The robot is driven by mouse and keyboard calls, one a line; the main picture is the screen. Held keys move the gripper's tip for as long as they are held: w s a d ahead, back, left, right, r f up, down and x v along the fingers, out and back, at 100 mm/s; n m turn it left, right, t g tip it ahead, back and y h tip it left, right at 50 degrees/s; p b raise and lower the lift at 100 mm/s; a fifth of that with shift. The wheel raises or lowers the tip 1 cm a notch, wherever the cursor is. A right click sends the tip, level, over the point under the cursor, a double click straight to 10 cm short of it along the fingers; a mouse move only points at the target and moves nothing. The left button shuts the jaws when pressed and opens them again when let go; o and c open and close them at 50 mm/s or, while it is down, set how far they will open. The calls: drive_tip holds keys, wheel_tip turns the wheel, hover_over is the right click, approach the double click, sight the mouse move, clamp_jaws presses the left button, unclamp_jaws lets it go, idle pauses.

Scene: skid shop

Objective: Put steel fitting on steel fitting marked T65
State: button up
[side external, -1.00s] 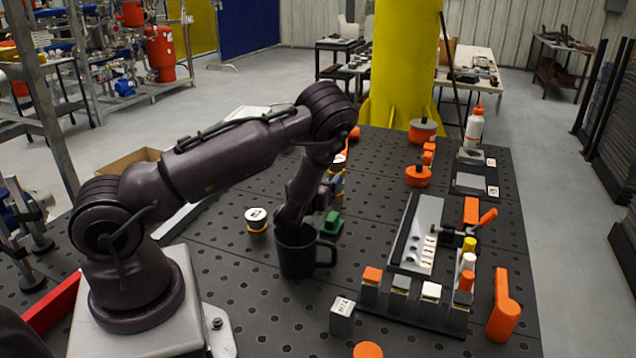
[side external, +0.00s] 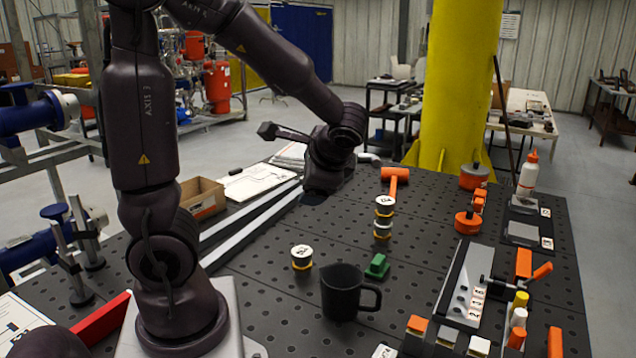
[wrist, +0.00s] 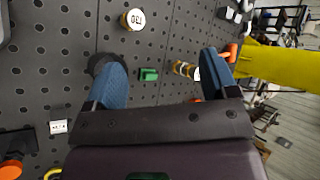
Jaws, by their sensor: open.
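A short steel fitting with a white top and yellow band (side external: 301,258) stands alone left of the black mug. Its top mark looks like "130" in the wrist view (wrist: 133,19). Behind the mug, two similar fittings appear stacked, an upper one (side external: 384,206) on a lower one (side external: 382,230). The stack also shows in the wrist view (wrist: 185,70), seen at a slant between my fingers but farther off. I cannot read T65 on any of them. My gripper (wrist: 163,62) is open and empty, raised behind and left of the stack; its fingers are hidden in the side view.
A black mug (side external: 345,294) and a green block (side external: 377,266) stand near the fittings. An orange mallet (side external: 395,178) lies behind the stack. A rack of parts (side external: 463,290) is at right, a cardboard box (side external: 203,199) at left. Perforated table is clear between.

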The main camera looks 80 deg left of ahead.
drive_tip(key=s+d+r+n+t+h, duration=0.1)
drive_tip(key=d+r+t+h, duration=0.2)
drive_tip(key=d, duration=0.5)
drive_tip(key=s+d+r+n+t+h, duration=0.1)
drive_tip(key=s+d+r+t+h, duration=0.1)
drive_tip(key=d, duration=0.6)
drive_tip(key=r+t+h, duration=0.1)
drive_tip(key=t+h, duration=0.1)
drive_tip(key=h, duration=0.1)
drive_tip(key=shift+s+d+n+h, duration=0.25)
drive_tip(key=shift+d+n+h, duration=0.05)
drive_tip(key=shift+h, duration=0.1)
